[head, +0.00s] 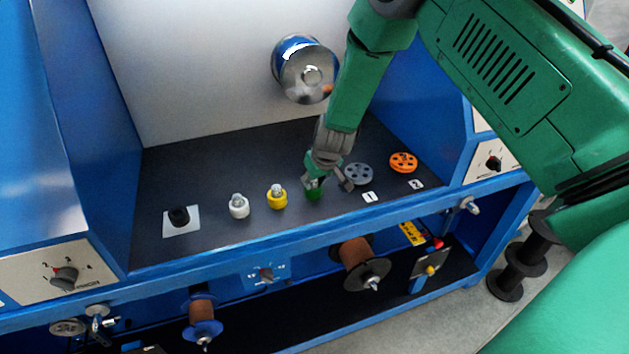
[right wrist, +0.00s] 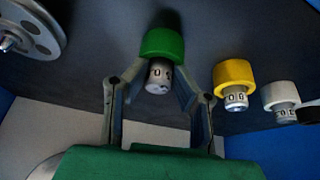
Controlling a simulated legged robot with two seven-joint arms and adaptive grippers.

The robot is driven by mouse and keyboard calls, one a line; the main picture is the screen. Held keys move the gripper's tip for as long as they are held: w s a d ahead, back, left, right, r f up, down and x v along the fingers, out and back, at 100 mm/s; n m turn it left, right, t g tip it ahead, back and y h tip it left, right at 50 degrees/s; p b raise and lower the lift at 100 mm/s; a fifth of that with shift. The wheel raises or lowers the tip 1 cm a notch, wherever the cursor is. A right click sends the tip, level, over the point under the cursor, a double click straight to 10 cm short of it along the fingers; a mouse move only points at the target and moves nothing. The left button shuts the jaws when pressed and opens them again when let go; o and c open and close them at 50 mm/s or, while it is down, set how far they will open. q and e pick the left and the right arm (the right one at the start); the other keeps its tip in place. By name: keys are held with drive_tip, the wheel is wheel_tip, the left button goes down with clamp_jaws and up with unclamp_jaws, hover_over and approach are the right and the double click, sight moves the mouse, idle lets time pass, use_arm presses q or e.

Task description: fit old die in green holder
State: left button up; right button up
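The green holder (head: 314,194) stands on the dark shelf, at the right end of a row of holders. In the right wrist view the green holder (right wrist: 163,44) has a grey numbered die (right wrist: 159,77) seated at it; the digits are partly readable. My right gripper (head: 328,183) is at the green holder, with its fingers spread apart. In the right wrist view the right gripper (right wrist: 158,82) has one finger on each side of the die, with small gaps seeming to show. The left gripper is out of view.
A yellow holder (head: 277,201) and a white holder (head: 239,211) with dies stand to the left, then a black piece (head: 179,215) on a white plate. A grey pulley (head: 358,174) and an orange pulley (head: 403,162) lie to the right. A metal spindle (head: 307,76) juts from the back panel.

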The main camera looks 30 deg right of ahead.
drive_tip(key=o, duration=0.4)
drive_tip(key=shift+w, duration=0.1)
drive_tip(key=shift+f, duration=0.15)
drive_tip(key=v, duration=1.2)
